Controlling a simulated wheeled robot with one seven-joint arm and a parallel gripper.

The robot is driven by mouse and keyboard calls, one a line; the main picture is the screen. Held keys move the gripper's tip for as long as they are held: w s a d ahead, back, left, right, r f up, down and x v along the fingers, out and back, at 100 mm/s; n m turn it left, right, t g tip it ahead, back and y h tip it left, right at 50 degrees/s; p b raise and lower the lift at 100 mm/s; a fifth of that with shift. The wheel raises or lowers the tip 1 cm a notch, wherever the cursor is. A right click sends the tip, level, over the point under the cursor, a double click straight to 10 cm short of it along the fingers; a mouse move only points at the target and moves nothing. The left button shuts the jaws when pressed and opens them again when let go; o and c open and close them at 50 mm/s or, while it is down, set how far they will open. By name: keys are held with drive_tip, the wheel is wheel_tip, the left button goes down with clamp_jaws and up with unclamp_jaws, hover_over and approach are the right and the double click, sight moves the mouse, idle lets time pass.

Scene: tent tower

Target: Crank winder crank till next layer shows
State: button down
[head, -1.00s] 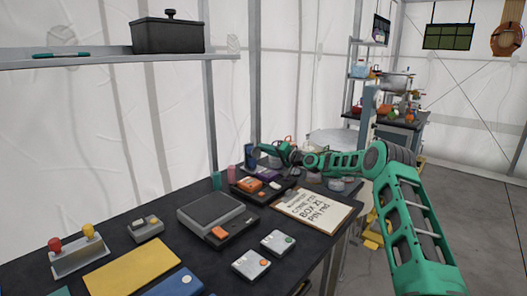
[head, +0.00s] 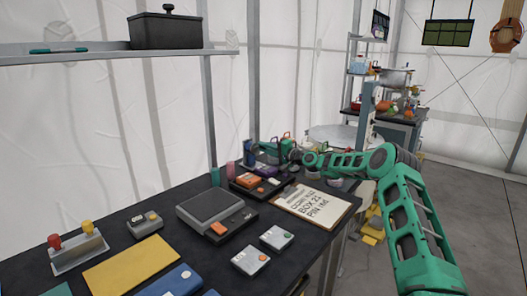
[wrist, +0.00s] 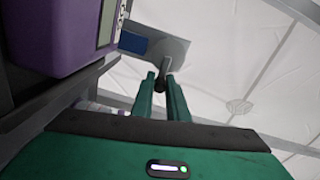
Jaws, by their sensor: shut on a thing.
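In the wrist view, the two green fingers of my gripper (wrist: 162,95) point up and close around the dark handle of the winder crank (wrist: 163,70). A grey arm or plate (wrist: 172,50) lies just beyond the handle, with a blue part (wrist: 133,42) beside it. In the head view, my gripper (head: 266,146) is at the far end of the dark workbench, small and partly hidden among the things there. The winder is too small there to make out, and no layer marking can be read.
A purple box (wrist: 55,35) is close on the left in the wrist view. On the dark workbench (head: 130,190) are a clipboard (head: 312,206), a grey machine (head: 215,212) and several button boxes. A shelf (head: 100,58) with a black box (head: 165,34) hangs above.

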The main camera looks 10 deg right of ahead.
drive_tip(key=shift+w+d, duration=0.1)
drive_tip(key=shift+d, duration=0.2)
drive_tip(key=c, duration=1.8)
unclamp_jaws()
drive_tip(key=shift+c, duration=0.2)
drive_tip(key=shift+o, duration=0.5)
drive_tip(key=shift+a, duration=0.1)
drive_tip(key=v, duration=1)
drive_tip(key=shift+s+d+f, duration=0.15)
drive_tip(key=shift+s+d, duration=0.05)
drive_tip(key=shift+s, duration=0.1)
